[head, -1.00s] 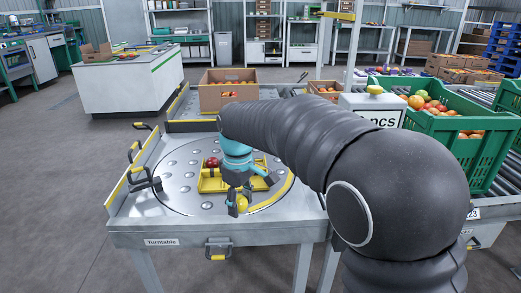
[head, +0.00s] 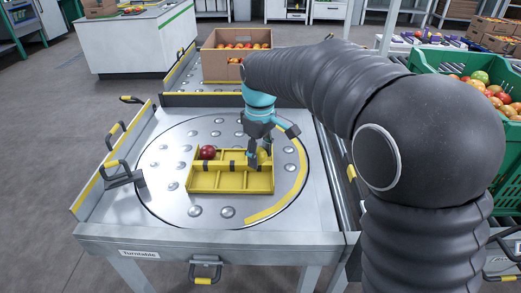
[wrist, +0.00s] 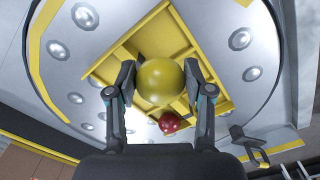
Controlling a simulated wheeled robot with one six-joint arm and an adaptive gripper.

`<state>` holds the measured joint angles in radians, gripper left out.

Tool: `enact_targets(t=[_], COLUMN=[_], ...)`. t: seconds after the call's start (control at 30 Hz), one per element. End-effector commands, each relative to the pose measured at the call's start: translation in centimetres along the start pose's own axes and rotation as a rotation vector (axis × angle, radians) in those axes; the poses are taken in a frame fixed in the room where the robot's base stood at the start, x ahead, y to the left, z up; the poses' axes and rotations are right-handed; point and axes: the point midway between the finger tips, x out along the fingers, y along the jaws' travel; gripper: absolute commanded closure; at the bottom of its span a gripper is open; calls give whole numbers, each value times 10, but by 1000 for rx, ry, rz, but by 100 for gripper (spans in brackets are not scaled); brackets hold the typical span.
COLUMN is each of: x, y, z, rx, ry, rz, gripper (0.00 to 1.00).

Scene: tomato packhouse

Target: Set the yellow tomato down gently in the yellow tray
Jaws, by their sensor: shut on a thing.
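The yellow tray (head: 230,183) lies on the round turntable plate and is split by dividers into compartments. A dark red tomato (head: 207,152) sits in its back left part. My gripper (head: 263,153) points down at the tray's back right part, shut on the yellow tomato (head: 264,157), which its fingers partly hide in the head view. In the wrist view the yellow tomato (wrist: 160,82) is between the two fingers, with the tray (wrist: 113,62) behind it and the red tomato (wrist: 170,123) apart from it. Whether the yellow tomato touches the tray floor I cannot tell.
The steel turntable table (head: 105,215) has a raised rail with yellow handles on its left. A cardboard box of tomatoes (head: 222,66) stands behind. A green crate of tomatoes (head: 455,105) is at the right. The plate left of the tray is clear.

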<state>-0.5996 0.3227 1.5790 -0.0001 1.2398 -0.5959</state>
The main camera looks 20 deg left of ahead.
Motion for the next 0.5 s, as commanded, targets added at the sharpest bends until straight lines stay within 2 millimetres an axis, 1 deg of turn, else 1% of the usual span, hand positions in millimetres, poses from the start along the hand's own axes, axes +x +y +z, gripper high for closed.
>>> enact_targets(t=[0.03, 0.3, 0.5], x=[6, 33, 50], y=[0, 0, -2], z=[0, 0, -1], rx=[1, -1, -3], ry=[0, 0, 0], rz=[0, 0, 0], gripper=[65, 65, 65])
